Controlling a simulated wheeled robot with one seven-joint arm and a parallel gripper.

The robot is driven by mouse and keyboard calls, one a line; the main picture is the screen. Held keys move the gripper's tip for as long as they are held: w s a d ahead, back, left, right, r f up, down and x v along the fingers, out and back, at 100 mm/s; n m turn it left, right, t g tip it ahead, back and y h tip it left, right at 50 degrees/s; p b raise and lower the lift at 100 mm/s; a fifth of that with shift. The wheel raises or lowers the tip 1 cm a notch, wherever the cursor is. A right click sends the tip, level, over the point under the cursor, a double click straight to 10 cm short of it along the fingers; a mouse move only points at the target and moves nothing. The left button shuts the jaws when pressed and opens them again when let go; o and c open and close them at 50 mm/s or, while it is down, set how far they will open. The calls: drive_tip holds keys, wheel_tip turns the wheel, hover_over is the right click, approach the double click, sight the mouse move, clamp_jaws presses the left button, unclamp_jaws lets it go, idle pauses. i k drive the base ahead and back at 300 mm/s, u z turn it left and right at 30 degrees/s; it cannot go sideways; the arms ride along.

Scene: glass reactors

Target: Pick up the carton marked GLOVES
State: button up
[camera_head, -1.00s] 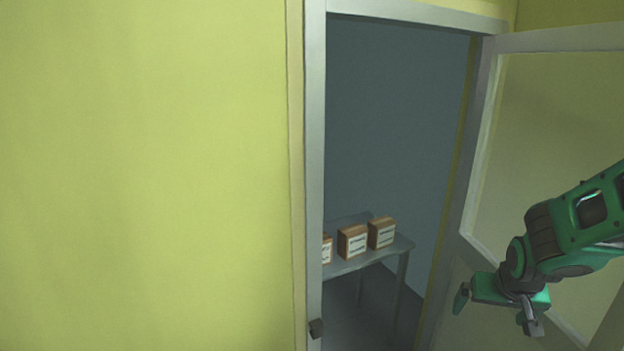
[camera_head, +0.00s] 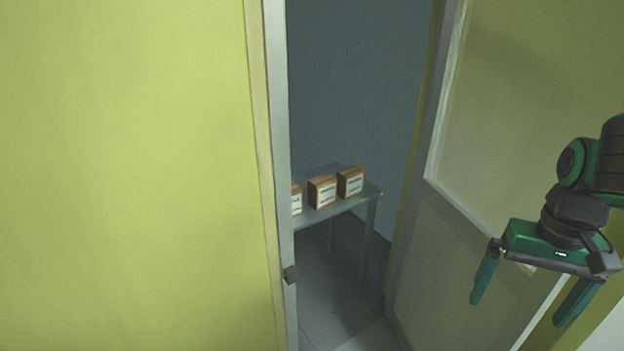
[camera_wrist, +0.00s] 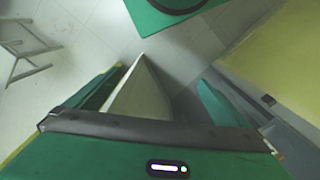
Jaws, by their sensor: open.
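Three brown cartons with white labels stand in a row on a grey table (camera_head: 310,219) beyond the doorway: a left carton (camera_head: 296,200) partly hidden by the door frame, a middle carton (camera_head: 323,192) and a right carton (camera_head: 350,182). Their labels are too small to read, so I cannot tell which is marked GLOVES. My gripper (camera_head: 522,312) is open and empty, at the right of the head view in front of the open door. It is well apart from the cartons. In the wrist view, my gripper (camera_wrist: 160,100) shows both fingers spread, with no carton between them.
The doorway has a pale frame (camera_head: 278,150) on its left, beside a yellow-green wall (camera_head: 120,180). The door (camera_head: 455,250) with its glass pane stands open on the right. The tiled floor (camera_head: 335,300) inside the doorway is clear in front of the table.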

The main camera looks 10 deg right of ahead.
sight(322, 189)
drive_tip(key=u, duration=0.95)
drive_tip(key=k, duration=0.8)
drive_tip(key=z, duration=0.8)
drive_tip(key=i, duration=1.65)
drive_tip(key=u, duration=0.05)
